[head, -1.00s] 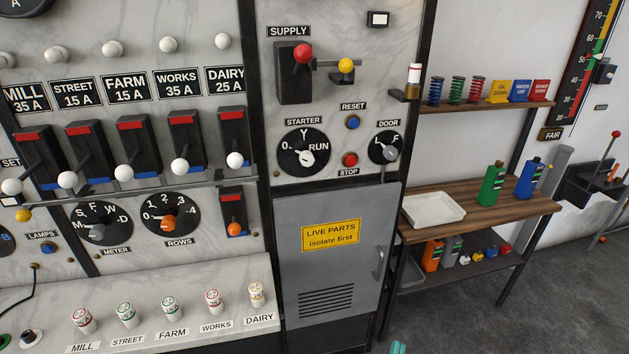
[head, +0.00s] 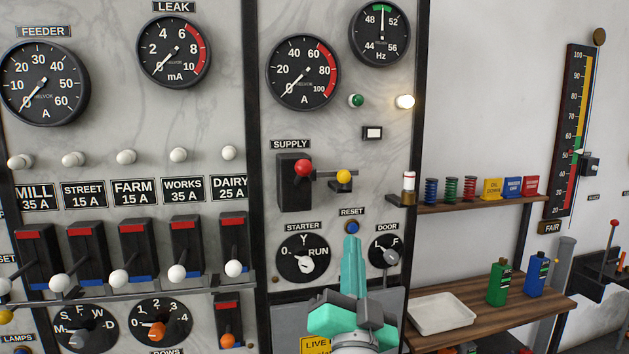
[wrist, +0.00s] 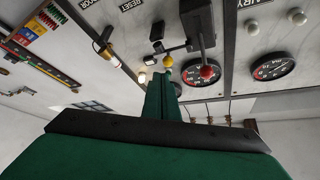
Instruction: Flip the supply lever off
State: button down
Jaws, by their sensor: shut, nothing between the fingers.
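The supply lever is a red ball knob (head: 303,168) on a black block (head: 289,190) under the SUPPLY label (head: 290,144). The knob sits at the upper part of the block. A small yellow knob (head: 344,177) on a bracket stands just right of it. My gripper (head: 351,242) is shut and empty, pointing up in front of the panel, below and right of the lever and apart from it in the picture. In the wrist view the red knob (wrist: 209,73) and the yellow knob (wrist: 168,61) show beyond my shut fingers (wrist: 160,85).
The STARTER dial (head: 303,258) is left of my gripper and the DOOR dial (head: 386,252) right of it. The RESET button (head: 351,227) is just above the fingertips. Breaker levers with white knobs (head: 177,272) line the left. A shelf (head: 470,204) and a table (head: 480,310) stand right.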

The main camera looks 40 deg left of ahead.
aim_at(300, 175)
jog(key=s+a+r+y, duration=0.2)
jog(key=s+r, duration=0.2)
jog(key=r, duration=0.8)
jog(key=shift+n+y, duration=0.3)
jog(key=shift+y, duration=0.1)
jog(key=shift+a, duration=0.1)
jog(key=w+a+r, duration=0.2)
jog(key=w+a, duration=0.3)
jog(key=a, duration=0.2)
jog(key=shift+w, duration=0.25)
jog(key=shift+a, duration=0.1)
